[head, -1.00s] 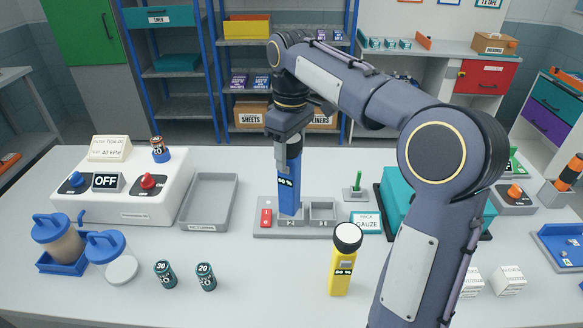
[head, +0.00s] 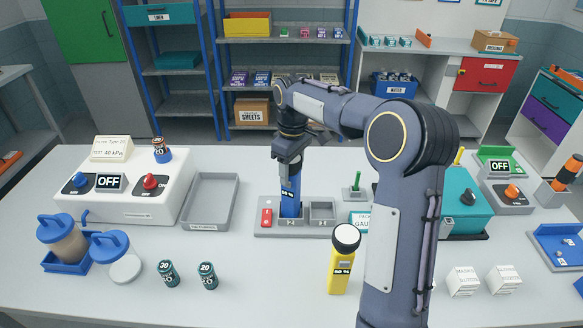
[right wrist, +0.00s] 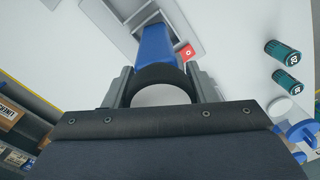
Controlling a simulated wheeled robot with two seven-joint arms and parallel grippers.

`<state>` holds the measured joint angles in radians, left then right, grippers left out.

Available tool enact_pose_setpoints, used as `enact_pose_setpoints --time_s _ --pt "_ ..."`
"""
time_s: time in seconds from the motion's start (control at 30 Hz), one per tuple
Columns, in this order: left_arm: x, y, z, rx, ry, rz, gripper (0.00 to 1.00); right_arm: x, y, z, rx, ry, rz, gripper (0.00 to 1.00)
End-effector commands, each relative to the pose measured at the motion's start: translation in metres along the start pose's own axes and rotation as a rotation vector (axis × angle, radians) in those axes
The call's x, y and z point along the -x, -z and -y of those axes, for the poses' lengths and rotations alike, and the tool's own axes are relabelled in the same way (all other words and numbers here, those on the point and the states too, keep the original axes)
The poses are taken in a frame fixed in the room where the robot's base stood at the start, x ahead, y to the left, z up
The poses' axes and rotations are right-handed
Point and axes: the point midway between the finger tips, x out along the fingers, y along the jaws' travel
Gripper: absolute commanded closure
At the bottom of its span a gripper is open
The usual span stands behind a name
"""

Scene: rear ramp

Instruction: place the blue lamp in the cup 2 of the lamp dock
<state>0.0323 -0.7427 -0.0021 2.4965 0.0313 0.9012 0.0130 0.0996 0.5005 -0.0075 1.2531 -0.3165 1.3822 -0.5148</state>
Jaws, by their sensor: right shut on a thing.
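The blue lamp (head: 290,196) stands upright, its lower end in the middle cup, marked 2, of the grey lamp dock (head: 262,231). Whether it rests on the cup's floor is hidden. My right gripper (head: 289,163) is shut on the lamp's upper part from above. In the right wrist view, the lamp (right wrist: 155,46) runs from between the fingers toward the dock. My left gripper is not in view.
A yellow lamp (head: 341,268) stands in front of the dock. A grey tray (head: 207,226) lies left of it, and a green-topped stand (head: 356,188) and a gauze box are right. Two dark canisters (head: 168,273) stand front left. The front middle of the table is clear.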

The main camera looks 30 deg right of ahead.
Motion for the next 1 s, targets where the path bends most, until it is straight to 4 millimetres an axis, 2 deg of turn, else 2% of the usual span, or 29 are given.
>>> enact_pose_setpoints --time_s 0.17,0.2,0.33,0.6,0.73,0.87,1.0 --pt "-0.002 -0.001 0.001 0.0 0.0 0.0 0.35 -0.003 0.0 0.0 0.0 -0.001 -0.001 1.0" --pt "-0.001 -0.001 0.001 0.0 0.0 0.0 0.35 -0.003 0.0 0.0 0.0 0.0 0.0 0.46" --pt "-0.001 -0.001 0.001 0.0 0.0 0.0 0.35 -0.003 0.0 0.0 0.0 0.0 0.0 0.29" --pt "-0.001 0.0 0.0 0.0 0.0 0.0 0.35 -0.002 0.0 0.0 0.0 0.0 0.0 0.27" --pt "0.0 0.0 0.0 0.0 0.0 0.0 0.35 0.004 0.0 0.0 0.0 -0.001 -0.001 0.27" --pt "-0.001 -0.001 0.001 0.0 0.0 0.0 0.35 0.025 0.001 0.0 0.0 -0.003 -0.005 0.27" --pt "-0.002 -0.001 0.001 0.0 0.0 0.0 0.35 0.056 0.001 0.0 -0.001 -0.003 -0.005 0.27"
